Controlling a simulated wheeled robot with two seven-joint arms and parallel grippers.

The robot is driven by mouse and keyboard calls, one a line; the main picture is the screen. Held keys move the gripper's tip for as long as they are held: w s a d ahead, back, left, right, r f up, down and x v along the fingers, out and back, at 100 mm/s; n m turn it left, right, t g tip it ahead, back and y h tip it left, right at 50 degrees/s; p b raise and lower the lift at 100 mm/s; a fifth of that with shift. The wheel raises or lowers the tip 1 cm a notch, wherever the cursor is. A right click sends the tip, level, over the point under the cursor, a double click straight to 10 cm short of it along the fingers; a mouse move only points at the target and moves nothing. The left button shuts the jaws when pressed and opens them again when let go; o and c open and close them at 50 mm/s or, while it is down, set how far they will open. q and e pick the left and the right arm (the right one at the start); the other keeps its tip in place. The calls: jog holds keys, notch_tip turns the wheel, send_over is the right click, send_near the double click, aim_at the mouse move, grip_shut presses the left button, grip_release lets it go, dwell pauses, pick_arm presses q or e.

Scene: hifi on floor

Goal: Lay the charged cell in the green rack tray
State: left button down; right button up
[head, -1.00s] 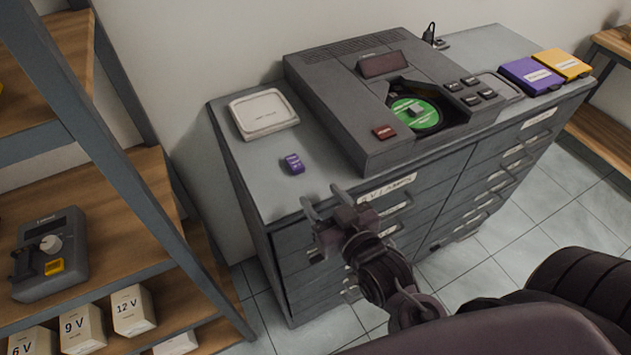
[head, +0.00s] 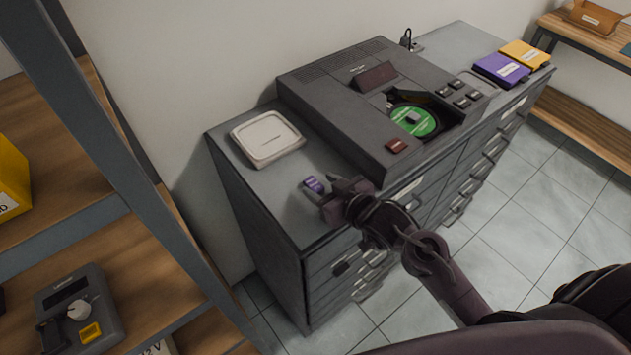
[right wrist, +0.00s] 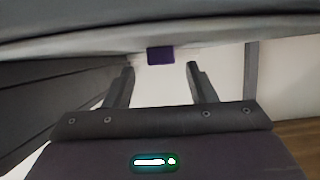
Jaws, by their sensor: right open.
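A small purple block with a pale label (head: 314,184), perhaps the cell, lies on the grey cabinet top near its front edge. My right gripper (head: 322,190) is open, with its fingertips at the block. In the right wrist view the purple block (right wrist: 161,55) shows in the gap between the open fingertips (right wrist: 160,68), slightly beyond them. Contact cannot be told. No green rack tray can be made out. My left gripper is not in view.
A grey player (head: 350,105) with a green disc (head: 413,121) stands on the cabinet (head: 285,205), beside a white dish (head: 267,138). Purple (head: 502,70) and yellow (head: 524,54) cases lie far right. A left shelf holds a grey device with a yellow part (head: 80,308).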

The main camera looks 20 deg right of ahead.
aim_at(312, 181)
jog(key=x, duration=0.3)
jog(key=shift+w+a+p, duration=0.1)
jog(key=shift+a+p, duration=0.15)
jog(key=shift+p, duration=0.1)
jog(key=shift+f, duration=0.1)
jog(key=shift+d, duration=0.1)
jog(key=c, duration=0.7)
grip_shut()
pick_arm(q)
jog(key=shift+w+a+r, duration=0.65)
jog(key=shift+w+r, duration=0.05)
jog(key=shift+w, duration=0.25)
